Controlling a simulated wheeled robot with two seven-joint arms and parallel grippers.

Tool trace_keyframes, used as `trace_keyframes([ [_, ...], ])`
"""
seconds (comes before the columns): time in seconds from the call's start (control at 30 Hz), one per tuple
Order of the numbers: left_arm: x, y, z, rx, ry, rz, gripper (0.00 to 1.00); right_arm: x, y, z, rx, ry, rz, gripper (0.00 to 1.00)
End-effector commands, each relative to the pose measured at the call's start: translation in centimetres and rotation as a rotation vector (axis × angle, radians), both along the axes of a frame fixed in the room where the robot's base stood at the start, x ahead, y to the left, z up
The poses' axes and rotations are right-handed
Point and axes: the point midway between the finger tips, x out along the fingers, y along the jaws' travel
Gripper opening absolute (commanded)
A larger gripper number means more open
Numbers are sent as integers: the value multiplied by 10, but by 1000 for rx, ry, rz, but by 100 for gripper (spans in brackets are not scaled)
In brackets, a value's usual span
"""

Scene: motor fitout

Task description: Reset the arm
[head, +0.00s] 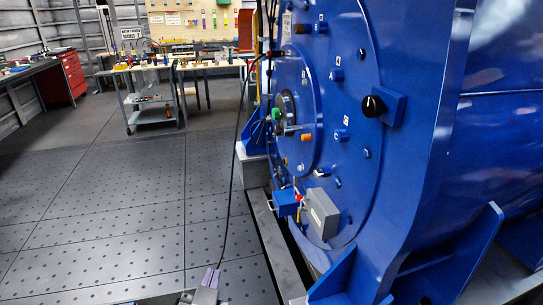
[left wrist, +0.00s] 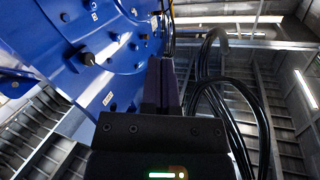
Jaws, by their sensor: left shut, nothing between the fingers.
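The gripper appears apart from the motor. My right gripper is not seen in either view.
A black cable (head: 238,130) hangs down beside the motor face. A grey box (head: 322,212) and a blue box (head: 286,203) sit low on the motor. A cart (head: 155,117) and a red cabinet (head: 74,75) stand at the back. The tiled floor (head: 110,200) at left is clear.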

Motion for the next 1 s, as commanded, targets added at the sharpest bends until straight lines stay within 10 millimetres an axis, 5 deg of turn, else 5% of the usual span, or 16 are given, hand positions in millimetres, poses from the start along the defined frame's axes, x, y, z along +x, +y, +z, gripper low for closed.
trace_keyframes([
  [0.1,-41,36,-51,-50,349,155,0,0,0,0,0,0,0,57],
  [0.2,-81,48,-82,-70,611,198,0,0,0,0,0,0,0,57],
  [0.47,-194,47,-118,-102,1181,100,0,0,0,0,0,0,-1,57],
  [0.77,-191,46,-233,-79,1244,100,0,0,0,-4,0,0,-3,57],
  [1.0,-240,54,-344,-51,1316,96,0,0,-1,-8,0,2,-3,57],
])
